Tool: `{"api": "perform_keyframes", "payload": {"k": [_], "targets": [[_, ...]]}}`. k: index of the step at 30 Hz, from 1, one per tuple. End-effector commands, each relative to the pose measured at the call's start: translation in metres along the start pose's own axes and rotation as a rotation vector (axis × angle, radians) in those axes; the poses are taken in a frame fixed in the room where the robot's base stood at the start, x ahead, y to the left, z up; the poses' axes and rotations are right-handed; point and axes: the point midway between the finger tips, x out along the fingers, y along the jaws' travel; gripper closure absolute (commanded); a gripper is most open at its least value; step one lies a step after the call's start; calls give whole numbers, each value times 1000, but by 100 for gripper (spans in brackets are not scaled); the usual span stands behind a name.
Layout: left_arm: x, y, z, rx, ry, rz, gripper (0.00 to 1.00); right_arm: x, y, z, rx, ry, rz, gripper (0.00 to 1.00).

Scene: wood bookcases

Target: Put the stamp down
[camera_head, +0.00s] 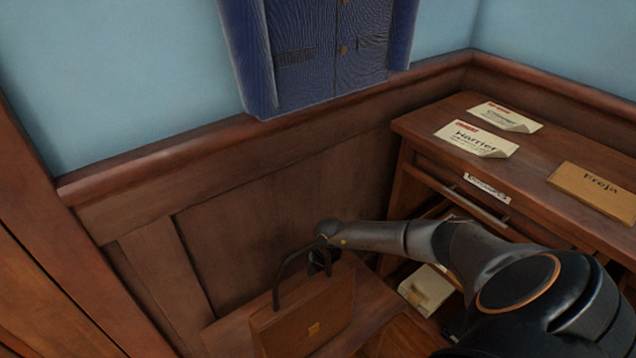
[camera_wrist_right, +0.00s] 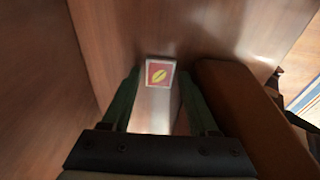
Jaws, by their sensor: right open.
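The stamp (camera_wrist_right: 160,73) is a small pale-edged square with a red face and a yellow shape on it. In the right wrist view it lies against a brown wood surface, between and just beyond the fingertips. My right gripper (camera_wrist_right: 160,88) is open, with a finger on each side of the stamp; I cannot tell whether either touches it. In the head view my right gripper (camera_head: 322,262) is partly hidden behind the briefcase (camera_head: 303,318), and the stamp is hidden there. My left gripper is in neither view.
The brown briefcase with a black handle stands close beside my right gripper; its side shows in the wrist view (camera_wrist_right: 250,115). A wooden desk (camera_head: 540,150) with papers (camera_head: 476,139) and a brown envelope (camera_head: 597,192) stands right. Wood-panelled walls close off the back.

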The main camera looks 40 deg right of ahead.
Motion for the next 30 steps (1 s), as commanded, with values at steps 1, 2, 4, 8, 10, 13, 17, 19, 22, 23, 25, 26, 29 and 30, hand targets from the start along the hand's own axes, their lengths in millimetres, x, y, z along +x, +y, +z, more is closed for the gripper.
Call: {"api": "perform_keyframes", "payload": {"k": [1, 2, 4, 8, 10, 13, 17, 19, 22, 23, 25, 26, 29, 30], "targets": [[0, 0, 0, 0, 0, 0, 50, 0, 0, 0, 0, 0, 0, 40], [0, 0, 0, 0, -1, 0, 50, 0, 0, 0, 0, 0, 0, 41], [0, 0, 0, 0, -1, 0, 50, 0, 0, 0, 0, 0, 0, 49], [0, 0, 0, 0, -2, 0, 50, 0, 0, 0, 0, 0, 0, 64], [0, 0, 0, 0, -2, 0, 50, 0, 0, 0, 0, 0, 0, 72], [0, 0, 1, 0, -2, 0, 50, 0, 0, 0, 0, 0, 0, 83], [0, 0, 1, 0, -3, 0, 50, 0, 0, 0, 0, 0, 0, 97], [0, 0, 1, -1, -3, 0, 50, 0, 0, 0, 0, 0, 0, 100], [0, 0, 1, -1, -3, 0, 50, 0, 0, 0, 0, 0, 0, 100], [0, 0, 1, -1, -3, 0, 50, 0, 0, 0, 0, 0, 0, 100], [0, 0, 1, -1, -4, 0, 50, 0, 0, 0, 0, 0, 0, 100], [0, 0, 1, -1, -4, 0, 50, 0, 0, 0, 0, 0, 0, 100], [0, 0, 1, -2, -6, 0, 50, -2, 0, 0, 0, 0, 0, 100], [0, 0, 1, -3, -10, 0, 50, -2, 0, 0, 0, 0, 0, 100]]}}
